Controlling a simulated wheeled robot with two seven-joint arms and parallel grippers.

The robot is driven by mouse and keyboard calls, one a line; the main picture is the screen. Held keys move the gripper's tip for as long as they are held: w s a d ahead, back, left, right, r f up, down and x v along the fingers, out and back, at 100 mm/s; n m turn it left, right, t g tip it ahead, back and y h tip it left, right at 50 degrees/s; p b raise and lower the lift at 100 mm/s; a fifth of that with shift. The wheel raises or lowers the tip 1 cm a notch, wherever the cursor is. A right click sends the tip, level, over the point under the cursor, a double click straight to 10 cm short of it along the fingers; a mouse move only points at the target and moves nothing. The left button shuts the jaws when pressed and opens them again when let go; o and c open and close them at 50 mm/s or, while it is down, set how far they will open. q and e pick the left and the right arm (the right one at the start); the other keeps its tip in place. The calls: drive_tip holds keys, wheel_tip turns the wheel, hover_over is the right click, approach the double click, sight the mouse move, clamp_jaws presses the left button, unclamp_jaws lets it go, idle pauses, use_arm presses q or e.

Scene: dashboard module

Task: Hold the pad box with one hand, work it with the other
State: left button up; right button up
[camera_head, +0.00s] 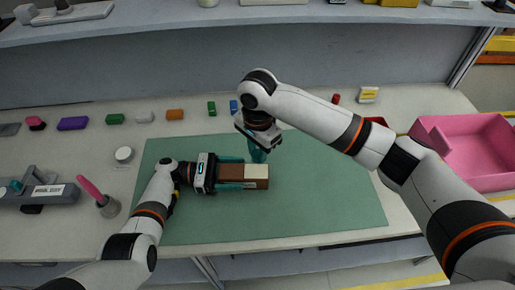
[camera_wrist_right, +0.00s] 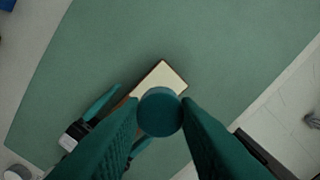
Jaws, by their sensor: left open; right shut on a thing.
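The pad box (camera_head: 262,183) is a brown block with a cream top at its right end, lying on the green mat. In the right wrist view the pad box (camera_wrist_right: 166,76) shows partly behind the held thing. My left gripper (camera_head: 240,172) reaches in from the left, its teal fingers on either side of the box; it is open, and I cannot tell whether the fingers touch it. My right gripper (camera_head: 258,155) is above and behind the box, pointing down. It is shut on a round teal thing (camera_wrist_right: 160,112); whether this touches the box is unclear.
The green mat (camera_head: 320,205) is clear to the right. A pink bin (camera_head: 470,150) stands at the far right. Small coloured blocks line the back, including a purple one (camera_head: 73,124). A pink-handled tool (camera_head: 97,195) stands left of the mat.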

use_arm(q)
drive_tip(key=a, duration=0.7)
drive_tip(key=w+a, duration=0.1)
drive_tip(key=a, duration=0.2)
drive_tip(key=shift+a, duration=0.4)
